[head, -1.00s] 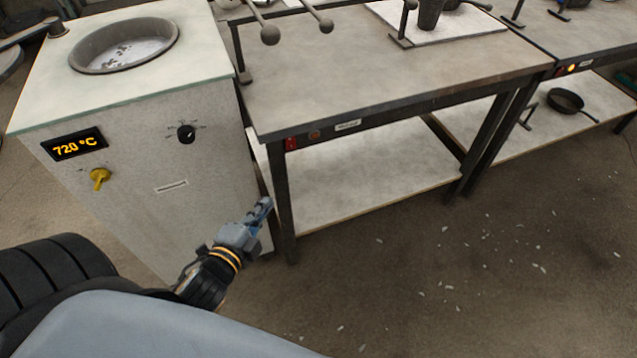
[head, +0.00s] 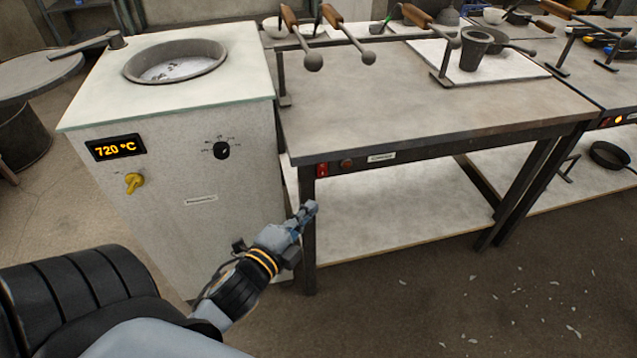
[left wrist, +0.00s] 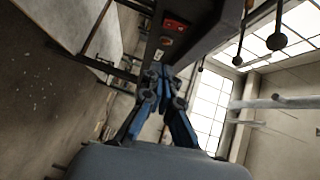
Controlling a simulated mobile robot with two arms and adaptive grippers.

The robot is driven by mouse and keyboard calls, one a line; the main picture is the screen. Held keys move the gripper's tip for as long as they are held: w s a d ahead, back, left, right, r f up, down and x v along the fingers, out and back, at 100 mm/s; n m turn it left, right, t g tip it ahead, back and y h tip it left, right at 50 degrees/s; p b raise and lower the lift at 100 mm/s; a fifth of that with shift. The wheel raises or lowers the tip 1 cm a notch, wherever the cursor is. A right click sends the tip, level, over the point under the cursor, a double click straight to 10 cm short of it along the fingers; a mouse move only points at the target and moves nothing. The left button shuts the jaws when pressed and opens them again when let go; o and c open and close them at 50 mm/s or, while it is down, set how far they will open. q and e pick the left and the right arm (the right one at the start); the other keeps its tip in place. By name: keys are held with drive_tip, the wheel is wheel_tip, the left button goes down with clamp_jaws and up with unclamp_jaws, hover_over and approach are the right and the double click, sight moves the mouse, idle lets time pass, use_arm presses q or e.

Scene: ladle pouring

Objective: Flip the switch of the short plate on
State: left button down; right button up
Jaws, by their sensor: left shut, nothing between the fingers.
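A red rocker switch (head: 322,170) sits at the left end of the near table's front rail, beside a dark unlit round lamp (head: 346,164) and a white label (head: 382,157). The switch also shows in the left wrist view (left wrist: 174,25), above the fingertips. My left gripper (head: 308,208) is shut and empty, in front of the near table's left front leg. It appears a little below the switch and apart from it. Which way the rocker is tipped is too small to tell. My right gripper is out of view.
The furnace (head: 200,240) with a 720 °C display stands close to the left. Ladles (head: 313,60) overhang the near table (head: 420,105). A second table (head: 575,75) at right has a lit orange lamp (head: 619,119). Open floor (head: 440,300) lies in front.

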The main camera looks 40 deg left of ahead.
use_arm(q)
approach(327, 174)
drive_tip(key=w+d, duration=0.3)
drive_tip(key=w, duration=0.1)
drive_tip(key=a, duration=0.1)
drive_tip(key=w+a, duration=0.1)
drive_tip(key=a, duration=0.1)
drive_tip(key=shift+w+a+f+b, duration=0.1)
drive_tip(key=shift+w+f+b, duration=0.1)
drive_tip(key=shift+w+b, duration=0.15)
drive_tip(key=shift+w, duration=0.1)
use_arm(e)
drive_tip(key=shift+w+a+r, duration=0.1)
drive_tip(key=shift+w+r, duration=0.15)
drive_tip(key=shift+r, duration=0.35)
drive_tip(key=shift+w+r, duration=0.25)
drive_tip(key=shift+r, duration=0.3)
use_arm(q)
drive_tip(key=shift+a, duration=0.1)
